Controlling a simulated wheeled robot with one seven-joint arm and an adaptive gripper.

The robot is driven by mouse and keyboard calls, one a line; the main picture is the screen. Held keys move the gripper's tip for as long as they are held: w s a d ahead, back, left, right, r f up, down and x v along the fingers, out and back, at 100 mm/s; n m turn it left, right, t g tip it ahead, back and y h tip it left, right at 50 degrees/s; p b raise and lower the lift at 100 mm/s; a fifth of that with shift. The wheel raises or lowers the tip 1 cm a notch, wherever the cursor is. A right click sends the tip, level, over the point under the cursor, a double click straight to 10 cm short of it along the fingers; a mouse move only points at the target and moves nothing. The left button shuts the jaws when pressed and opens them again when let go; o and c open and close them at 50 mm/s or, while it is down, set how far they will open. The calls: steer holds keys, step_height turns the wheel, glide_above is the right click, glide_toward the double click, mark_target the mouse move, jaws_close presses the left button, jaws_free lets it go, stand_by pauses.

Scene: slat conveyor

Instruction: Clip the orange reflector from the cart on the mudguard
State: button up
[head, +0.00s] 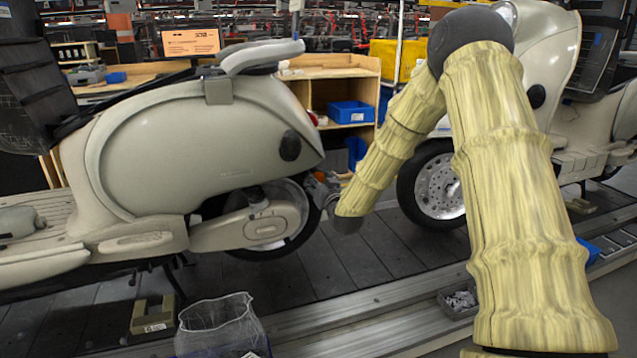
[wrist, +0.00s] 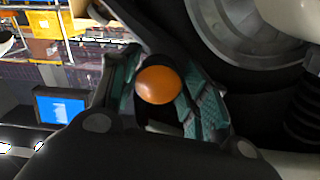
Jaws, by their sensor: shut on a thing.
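The orange reflector (wrist: 158,85) sits between the two finger pads of my gripper (wrist: 160,100) in the wrist view, with its rounded orange face toward the camera. My gripper is shut on it. The wheel's dark tyre and pale rim (wrist: 255,35) fill the upper right of the wrist view. I cannot clearly tell the dark mudguard from the tyre, nor whether the reflector touches it.
The left scooter's beige body (head: 200,150) stands on the dark slat conveyor (head: 370,255). A second scooter's wheel (head: 438,187) is behind my arm. A clear bag-lined bin (head: 222,328) and a small parts tray (head: 460,298) are in front. Shelves with a blue bin (head: 351,112) stand behind.

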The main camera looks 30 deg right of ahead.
stand_by(0.4)
steer(key=o, duration=1)
steer(key=shift+w, duration=0.1)
steer(key=shift+c, duration=0.2)
steer(key=v, duration=1.2)
steer(key=shift+f, duration=0.1)
